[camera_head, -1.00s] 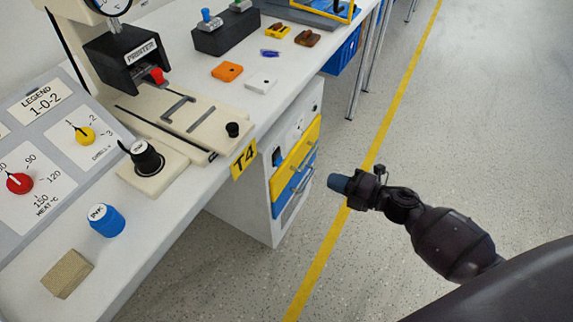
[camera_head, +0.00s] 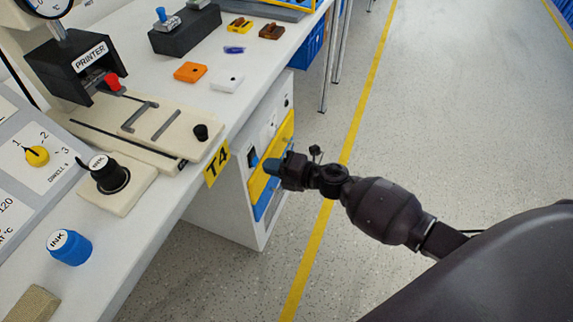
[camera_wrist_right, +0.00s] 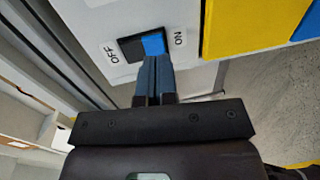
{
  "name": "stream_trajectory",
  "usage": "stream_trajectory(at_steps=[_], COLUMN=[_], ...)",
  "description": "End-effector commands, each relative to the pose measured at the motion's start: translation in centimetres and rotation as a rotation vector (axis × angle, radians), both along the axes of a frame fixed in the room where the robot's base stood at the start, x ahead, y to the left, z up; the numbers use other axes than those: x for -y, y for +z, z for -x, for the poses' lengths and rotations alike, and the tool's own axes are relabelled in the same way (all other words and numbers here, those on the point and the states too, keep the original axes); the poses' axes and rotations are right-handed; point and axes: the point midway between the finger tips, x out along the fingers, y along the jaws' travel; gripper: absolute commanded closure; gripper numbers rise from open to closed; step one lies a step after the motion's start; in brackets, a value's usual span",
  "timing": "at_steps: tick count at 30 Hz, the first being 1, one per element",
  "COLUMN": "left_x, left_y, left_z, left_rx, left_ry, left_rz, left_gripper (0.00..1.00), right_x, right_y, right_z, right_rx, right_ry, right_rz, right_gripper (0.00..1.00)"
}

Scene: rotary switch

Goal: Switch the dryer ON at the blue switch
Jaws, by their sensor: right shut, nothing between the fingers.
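The blue rocker switch (camera_wrist_right: 153,43) sits on a white panel in the right wrist view, with a dark half on its left. The label OFF is on its left and ON on its right. In the head view the switch (camera_head: 252,158) is on the front of the white cabinet under the bench. My right gripper (camera_head: 272,167) is shut and empty, close in front of that panel. In the wrist view its blue fingertips (camera_wrist_right: 153,60) overlap the lower edge of the blue half; I cannot tell whether they touch. My left gripper is not in view.
Yellow and blue drawers (camera_head: 276,155) are just beside the panel. The bench (camera_head: 160,228) above carries a printer (camera_head: 90,62), an ink pot (camera_head: 108,175) and a blue ink jar (camera_head: 70,247). The floor right of the cabinet is clear.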

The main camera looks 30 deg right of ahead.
Motion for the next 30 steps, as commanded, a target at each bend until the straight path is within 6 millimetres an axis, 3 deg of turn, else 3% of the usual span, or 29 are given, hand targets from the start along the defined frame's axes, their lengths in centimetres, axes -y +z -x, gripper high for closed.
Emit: stream_trajectory(at_steps=[6, 18, 24, 27, 30], left_x=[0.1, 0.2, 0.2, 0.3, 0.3], left_y=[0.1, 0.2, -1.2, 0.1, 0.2], left_z=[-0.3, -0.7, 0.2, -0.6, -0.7], left_rx=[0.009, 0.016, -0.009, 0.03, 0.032], left_ry=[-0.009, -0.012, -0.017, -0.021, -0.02], left_rz=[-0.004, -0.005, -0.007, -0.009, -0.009], left_gripper=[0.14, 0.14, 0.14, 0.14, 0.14], right_x=[-1.1, -1.2, -1.5, -1.5, -1.5], right_y=[-0.3, -0.3, -1.3, -0.6, -0.4], right_z=[-1.3, -1.6, -1.6, -1.8, -1.9], right_rx=[-0.002, 0.0, 0.016, 0.026, 0.028], right_ry=[0.002, 0.001, 0.002, 0.003, 0.003], right_rz=[0.0, 0.0, -0.024, -0.023, -0.024], right_gripper=[1.0, 1.0, 1.0, 1.0, 1.0])
